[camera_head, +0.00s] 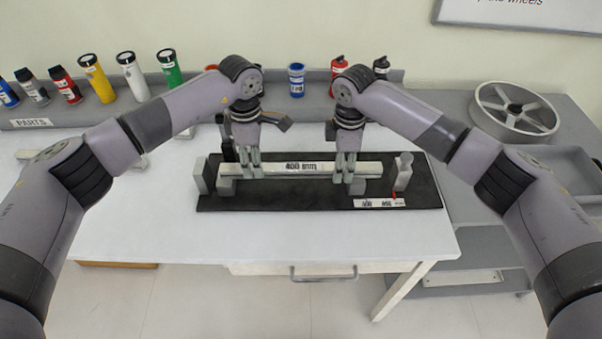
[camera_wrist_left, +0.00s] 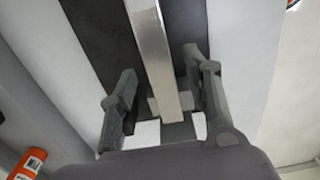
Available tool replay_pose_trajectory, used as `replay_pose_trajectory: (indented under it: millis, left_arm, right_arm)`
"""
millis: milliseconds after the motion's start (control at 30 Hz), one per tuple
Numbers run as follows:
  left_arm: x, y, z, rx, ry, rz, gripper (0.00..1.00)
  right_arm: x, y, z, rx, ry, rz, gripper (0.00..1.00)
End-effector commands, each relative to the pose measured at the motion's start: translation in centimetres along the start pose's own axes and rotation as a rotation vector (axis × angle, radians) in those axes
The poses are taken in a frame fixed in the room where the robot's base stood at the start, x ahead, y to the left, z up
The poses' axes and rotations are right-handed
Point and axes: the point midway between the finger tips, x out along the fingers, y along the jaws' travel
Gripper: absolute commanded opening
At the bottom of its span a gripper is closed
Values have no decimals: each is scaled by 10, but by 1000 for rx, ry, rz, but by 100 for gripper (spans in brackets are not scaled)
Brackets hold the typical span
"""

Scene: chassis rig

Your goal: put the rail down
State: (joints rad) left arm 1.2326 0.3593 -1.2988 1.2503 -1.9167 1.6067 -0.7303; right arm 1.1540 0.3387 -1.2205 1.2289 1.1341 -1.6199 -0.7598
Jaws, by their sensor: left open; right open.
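The rail (camera_head: 305,170) is a long pale metal bar labelled "400 mm". It lies level along the black base of the rig (camera_head: 300,200), over small grey blocks. My left gripper (camera_head: 248,172) is open around the rail near its left end. In the left wrist view the rail (camera_wrist_left: 152,50) runs between the two spread fingers (camera_wrist_left: 165,95), with gaps on both sides. My right gripper (camera_head: 345,172) is open at the rail near its right end. The fingers hide parts of the rail in the head view.
A grey upright block (camera_head: 201,176) stands at the rig's left end and a grey post (camera_head: 403,171) at its right. Several coloured bottles (camera_head: 131,75) line the back shelf. A spoked wheel (camera_head: 515,112) lies at right. The white table front (camera_head: 300,240) is clear.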

Motion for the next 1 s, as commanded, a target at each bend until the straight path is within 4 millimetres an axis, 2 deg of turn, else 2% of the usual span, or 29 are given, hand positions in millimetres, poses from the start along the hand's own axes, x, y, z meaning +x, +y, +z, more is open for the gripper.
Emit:
replay_pose_trajectory:
  millis: [33, 200, 400, 567, 667, 1000]
  left_arm:
    - [-13, 1, 0, 0, 0, 5, 45]
    - [-50, 1, 0, -1, 0, 4, 45]
    - [-80, 1, 0, -1, 0, 2, 45]
    - [-90, 1, 0, -1, 1, -1, 45]
    - [-92, 0, 0, -1, 0, -1, 45]
    - [-91, 1, 0, -1, 1, -1, 45]
  right_arm:
    - [0, 0, 0, 0, 0, 0, 45]
    - [0, 0, 0, 0, 0, 0, 45]
    - [0, 0, 0, 0, 0, 0, 45]
    - [-2, 0, 0, 0, 1, 1, 45]
    - [-13, 1, 0, 0, 1, 2, 45]
    - [-82, 1, 0, -1, 2, 4, 45]
